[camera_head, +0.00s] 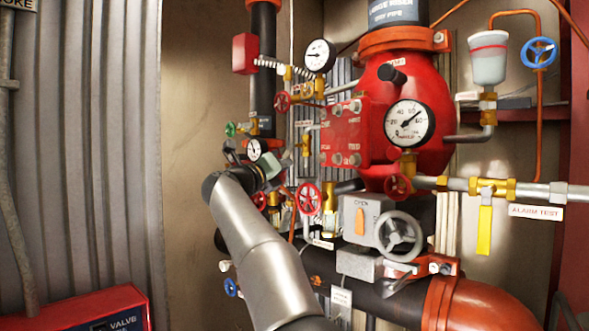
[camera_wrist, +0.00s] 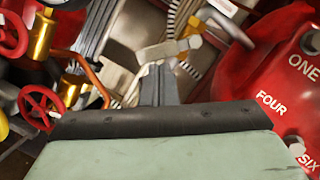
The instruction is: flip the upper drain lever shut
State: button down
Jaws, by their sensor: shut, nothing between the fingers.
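My gripper (camera_wrist: 157,75) is shut and empty in the wrist view, with its dark fingertips together. A pale brass lever or valve arm (camera_wrist: 168,50) with a rounded grey end lies just beyond the fingertips. It looks close to them, but I cannot tell if they touch. In the head view my gripper (camera_head: 284,161) is beside the brass fittings left of the red valve body. A small brass valve (camera_head: 306,146) stands just right of it, under a white label (camera_head: 303,123). I cannot read which lever is the upper drain lever.
The red riser valve body (camera_head: 400,85) with bolts and a gauge (camera_head: 409,123) stands right of my arm. Red handwheels (camera_head: 308,198) and a grey handwheel (camera_head: 399,236) crowd below. A yellow lever (camera_head: 485,230) hangs at the right. Corrugated wall is at left.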

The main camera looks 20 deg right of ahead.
jog(key=shift+w+a+r+m+g+h+p, duration=0.3)
jog(key=shift+w+r+m+p, duration=0.3)
jog(key=shift+m, duration=0.45)
jog(key=shift+w+a+r+m+g+h+p, duration=0.15)
jog(key=shift+w+a+r+m+p, duration=0.25)
jog(key=shift+w+m+p, duration=0.5)
jog(key=shift+r, duration=0.15)
notch_tip(320, 180, down, 5)
jog(key=b, duration=0.5)
jog(key=b+v, duration=0.4)
jog(key=v, duration=0.5)
jog(key=shift+a+r, duration=0.25)
jog(key=shift+a, duration=0.3)
